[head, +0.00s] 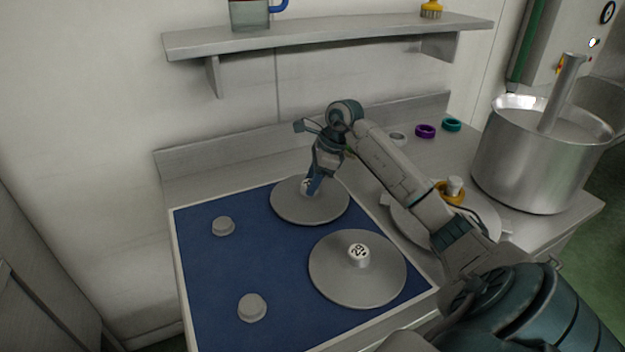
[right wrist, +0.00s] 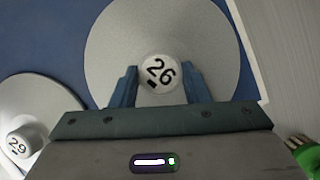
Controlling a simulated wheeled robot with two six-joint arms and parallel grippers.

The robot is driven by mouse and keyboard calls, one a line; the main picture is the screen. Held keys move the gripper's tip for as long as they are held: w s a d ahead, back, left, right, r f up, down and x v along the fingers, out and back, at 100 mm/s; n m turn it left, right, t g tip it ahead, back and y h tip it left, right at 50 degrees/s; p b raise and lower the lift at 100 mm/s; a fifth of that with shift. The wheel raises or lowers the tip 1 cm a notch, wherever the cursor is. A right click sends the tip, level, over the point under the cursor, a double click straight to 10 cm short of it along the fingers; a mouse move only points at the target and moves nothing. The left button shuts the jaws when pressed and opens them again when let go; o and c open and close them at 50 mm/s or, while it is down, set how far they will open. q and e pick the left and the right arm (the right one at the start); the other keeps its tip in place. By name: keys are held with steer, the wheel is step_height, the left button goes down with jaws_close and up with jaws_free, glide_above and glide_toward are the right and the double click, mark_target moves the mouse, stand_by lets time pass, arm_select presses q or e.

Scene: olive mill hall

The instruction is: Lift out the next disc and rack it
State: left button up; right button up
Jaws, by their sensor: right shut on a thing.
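A grey disc numbered 26 (head: 290,209) is over the back right part of the blue mat (head: 205,283). I cannot tell whether it rests flat on the mat. My right gripper (head: 312,188) points down at its centre, shut on the numbered knob. In the right wrist view the blue fingers sit on either side of the knob (right wrist: 160,73), with the disc's plate (right wrist: 205,45) around it. A second disc numbered 29 (head: 335,283) lies at the mat's front right; it also shows in the right wrist view (right wrist: 40,112). My left gripper is out of view.
Two bare grey pegs (head: 223,226) (head: 252,307) stand on the mat's left side. A metal pot (head: 520,165) stands at the right. A yellow ring (head: 451,197) sits on a round plate, partly behind my arm. Purple (head: 425,131) and teal (head: 452,125) rings lie behind; a shelf (head: 330,35) hangs above.

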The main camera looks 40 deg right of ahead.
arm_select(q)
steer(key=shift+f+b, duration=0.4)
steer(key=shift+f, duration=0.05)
arm_select(e)
steer(key=shift+f, duration=0.5)
steer(key=o, duration=1.3)
steer(key=shift+o, duration=0.2)
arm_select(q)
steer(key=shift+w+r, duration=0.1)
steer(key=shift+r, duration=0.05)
arm_select(e)
steer(key=shift+r, duration=0.2)
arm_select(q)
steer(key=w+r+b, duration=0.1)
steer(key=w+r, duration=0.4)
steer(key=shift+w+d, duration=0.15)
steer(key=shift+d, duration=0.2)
arm_select(e)
steer(key=v, duration=1)
steer(key=shift+r, duration=0.25)
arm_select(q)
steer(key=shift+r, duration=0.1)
arm_select(e)
steer(key=shift+s, duration=0.1)
